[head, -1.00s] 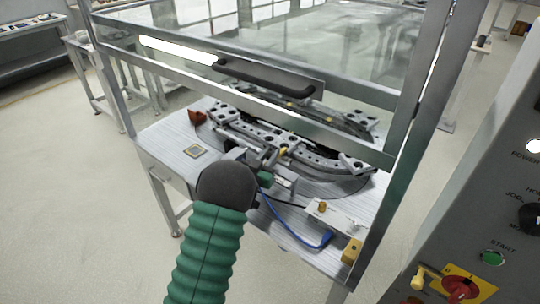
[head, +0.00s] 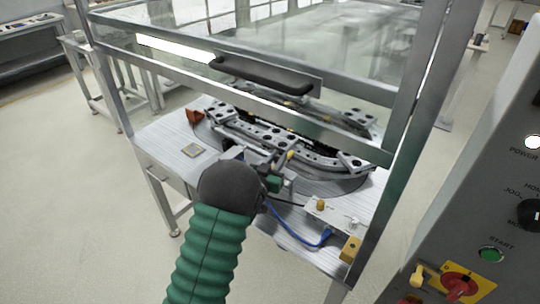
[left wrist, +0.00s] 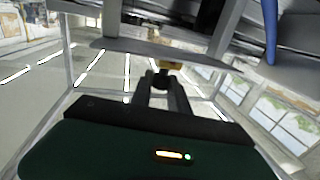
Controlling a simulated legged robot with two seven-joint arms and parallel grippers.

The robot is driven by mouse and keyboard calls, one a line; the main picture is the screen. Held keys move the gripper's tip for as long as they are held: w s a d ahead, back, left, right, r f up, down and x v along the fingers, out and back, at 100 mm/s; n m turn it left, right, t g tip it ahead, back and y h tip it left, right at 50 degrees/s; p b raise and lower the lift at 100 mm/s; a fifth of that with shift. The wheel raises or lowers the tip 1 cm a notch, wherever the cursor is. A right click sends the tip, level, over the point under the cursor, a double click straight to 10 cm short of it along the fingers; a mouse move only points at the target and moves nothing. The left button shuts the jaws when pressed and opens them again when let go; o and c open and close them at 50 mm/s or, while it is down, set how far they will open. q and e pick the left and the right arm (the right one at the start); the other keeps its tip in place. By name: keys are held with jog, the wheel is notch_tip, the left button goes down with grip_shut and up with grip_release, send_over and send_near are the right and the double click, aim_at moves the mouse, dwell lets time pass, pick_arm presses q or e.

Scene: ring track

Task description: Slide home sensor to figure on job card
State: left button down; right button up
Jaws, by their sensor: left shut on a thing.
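The ring track (head: 320,160), a grey curved rail with perforated carriages, lies on the machine table under the raised guard. My left gripper (head: 288,163) reaches in beside its near side, mostly hidden behind my dark wrist and green sleeve. In the left wrist view my left gripper (left wrist: 163,82) has its fingers shut on a small dark part with a yellow piece (left wrist: 170,65) just beyond it. I cannot tell clearly which part is the home sensor. A small square card (head: 193,150) lies flat on the table left of the track; its print is unreadable. My right gripper is out of view.
A blue cable (head: 310,240) runs along the table's front right, near a grey block with a brass knob (head: 320,204). The guard's black handle (head: 265,75) and metal frame are above. A control panel (head: 490,215) stands at right. An orange-red piece (head: 194,117) is back left.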

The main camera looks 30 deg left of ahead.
pick_arm(q)
jog(key=shift+s+d+f, duration=0.1)
jog(key=shift+f, duration=0.1)
jog(key=c, duration=1.5)
grip_release()
jog(key=shift+o, duration=1.2)
jog(key=shift+r, duration=0.1)
jog(key=s+d+p, duration=0.2)
jog(key=s+p, duration=0.1)
jog(key=s, duration=1.3)
jog(key=shift+s, duration=0.25)
jog(key=shift+d, duration=0.1)
